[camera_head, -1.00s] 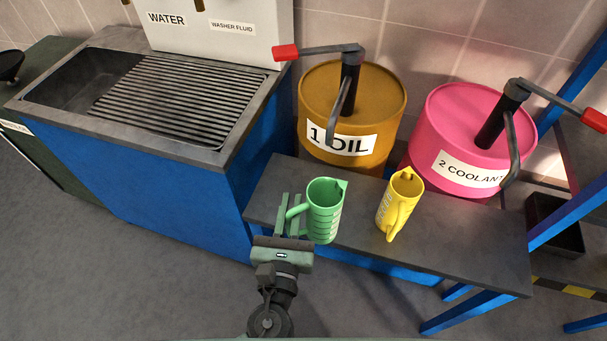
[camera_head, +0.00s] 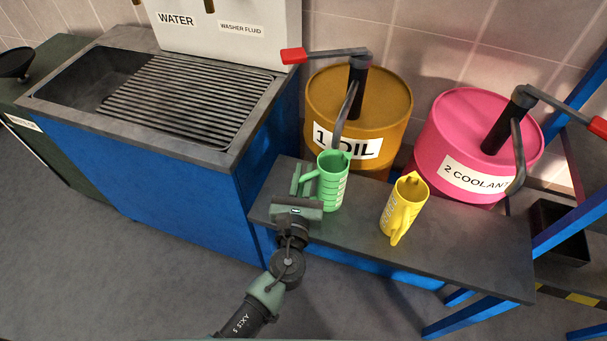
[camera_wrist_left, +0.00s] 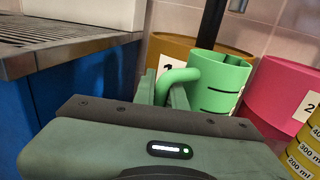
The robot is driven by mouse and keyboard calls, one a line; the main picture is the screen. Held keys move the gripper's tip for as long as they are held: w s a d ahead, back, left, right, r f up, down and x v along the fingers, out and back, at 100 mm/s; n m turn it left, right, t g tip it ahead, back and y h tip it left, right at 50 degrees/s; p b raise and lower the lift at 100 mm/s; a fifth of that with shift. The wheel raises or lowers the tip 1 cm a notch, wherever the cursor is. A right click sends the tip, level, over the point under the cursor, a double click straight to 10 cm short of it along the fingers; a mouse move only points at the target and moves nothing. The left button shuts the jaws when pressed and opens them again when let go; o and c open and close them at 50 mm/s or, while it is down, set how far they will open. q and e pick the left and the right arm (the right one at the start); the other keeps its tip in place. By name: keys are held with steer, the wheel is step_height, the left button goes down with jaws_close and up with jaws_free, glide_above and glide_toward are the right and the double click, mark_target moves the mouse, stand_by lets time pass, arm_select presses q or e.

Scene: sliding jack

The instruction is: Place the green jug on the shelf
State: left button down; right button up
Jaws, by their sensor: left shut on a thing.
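The green jug (camera_head: 331,183) is upright at the left end of the dark grey shelf (camera_head: 460,243), in front of the orange oil drum. I cannot tell whether its base touches the shelf. My left gripper (camera_head: 305,180) is shut on the jug's handle, on the jug's left side. In the left wrist view the green jug (camera_wrist_left: 216,86) stands just beyond the fingers, with its handle between them (camera_wrist_left: 164,92). My right gripper is not in view.
A yellow jug (camera_head: 403,205) stands on the shelf to the right. Behind are the orange oil drum (camera_head: 390,100) and the pink coolant drum (camera_head: 460,125), both with pumps. A blue sink unit (camera_head: 180,190) borders the left. The shelf's right end is clear.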

arm_select(q)
steer(key=shift+f, duration=0.2)
steer(key=c, duration=1.5)
jaws_free()
steer(key=shift+r, duration=0.1)
steer(key=shift+o, duration=0.2)
steer(key=shift+r, duration=0.1)
